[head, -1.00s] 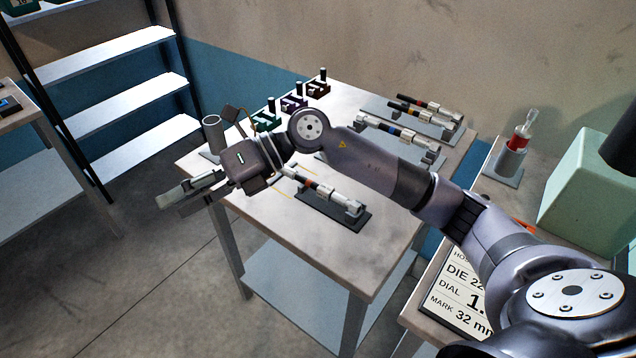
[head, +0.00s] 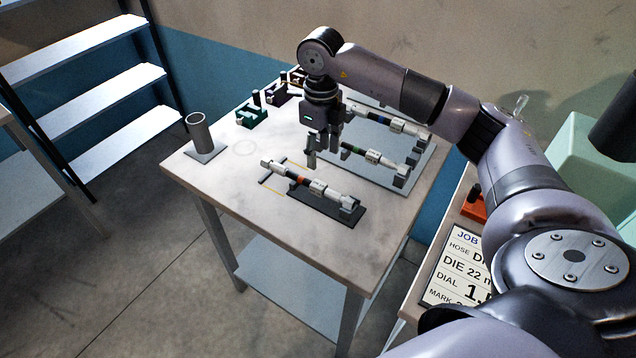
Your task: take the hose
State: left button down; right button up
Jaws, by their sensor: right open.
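Several hose pieces with pale metal fittings lie on the table. My right gripper (head: 322,160) points down, open and empty, behind the orange-banded hose and close to the left end of the green-banded one. Its height above the table is hard to tell. My left gripper is out of view.
A grey cup-like tube (head: 198,132) stands at the table's left corner. Small dark green (head: 252,116) and purple clamps line the back left edge. A job card (head: 458,272) lies on the right bench near an orange block (head: 474,207). The table's front is clear.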

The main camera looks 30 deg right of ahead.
jog(key=p, duration=0.1)
send_over(317, 183)
jog(key=f, duration=0.4)
jog(key=shift+d+f, duration=0.1)
jog(key=shift+d, duration=0.25)
jog(key=shift+a+f, duration=0.1)
jog(key=shift+f, duration=0.1)
jog(key=f+p, duration=0.1)
jog(key=f, duration=0.2)
jog(key=f+p, duration=0.1)
jog(key=shift+a+f+p, duration=0.2)
jog(key=shift+a+p, duration=0.15)
jog(key=shift+f, duration=0.2)
jog(key=shift+c, duration=0.6)
grip_shut()
